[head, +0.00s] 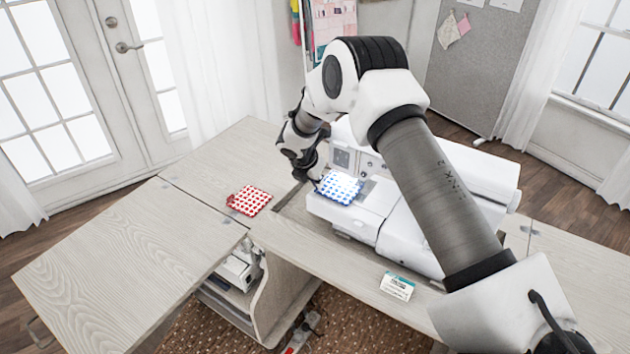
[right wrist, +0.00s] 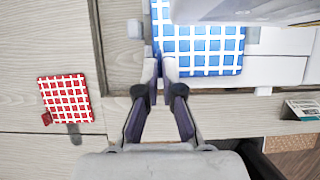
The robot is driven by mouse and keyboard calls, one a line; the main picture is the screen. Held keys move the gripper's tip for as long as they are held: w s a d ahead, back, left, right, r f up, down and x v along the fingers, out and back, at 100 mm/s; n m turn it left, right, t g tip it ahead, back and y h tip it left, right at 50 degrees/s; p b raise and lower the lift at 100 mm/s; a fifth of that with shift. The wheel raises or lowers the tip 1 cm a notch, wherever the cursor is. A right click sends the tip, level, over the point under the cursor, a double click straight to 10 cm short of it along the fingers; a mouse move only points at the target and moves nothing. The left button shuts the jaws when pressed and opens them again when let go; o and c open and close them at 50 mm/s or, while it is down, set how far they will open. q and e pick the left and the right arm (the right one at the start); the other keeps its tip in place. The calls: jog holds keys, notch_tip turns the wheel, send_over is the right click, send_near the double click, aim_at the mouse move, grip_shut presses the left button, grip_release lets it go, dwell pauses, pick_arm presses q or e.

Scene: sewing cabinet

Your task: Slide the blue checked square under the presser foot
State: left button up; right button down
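The blue checked square (head: 340,188) lies flat on the white bed of the sewing machine (head: 350,212), in bright light. In the right wrist view the blue square (right wrist: 205,45) is at the top, and the machine head (right wrist: 245,9) overhangs its upper right part. The presser foot cannot be made out in either view. My right gripper (head: 316,181) is at the square's left edge. In the right wrist view its fingertips (right wrist: 160,68) are close together with a thin blue strip between them, so it appears shut on the square's edge. My left gripper is not in view.
A red checked square (head: 251,200) lies on the wooden tabletop left of the machine; it also shows in the right wrist view (right wrist: 66,99). A small labelled box (head: 397,286) sits on the front strip of the table. The left table leaf (head: 120,270) is clear.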

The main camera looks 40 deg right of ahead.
jog(key=shift+w+d, duration=0.1)
jog(key=shift+d, duration=0.15)
jog(key=c, duration=1.2)
grip_release()
jog(key=shift+f, duration=0.1)
jog(key=shift+c, duration=0.2)
jog(key=v, duration=1.2)
jog(key=shift+a, duration=0.1)
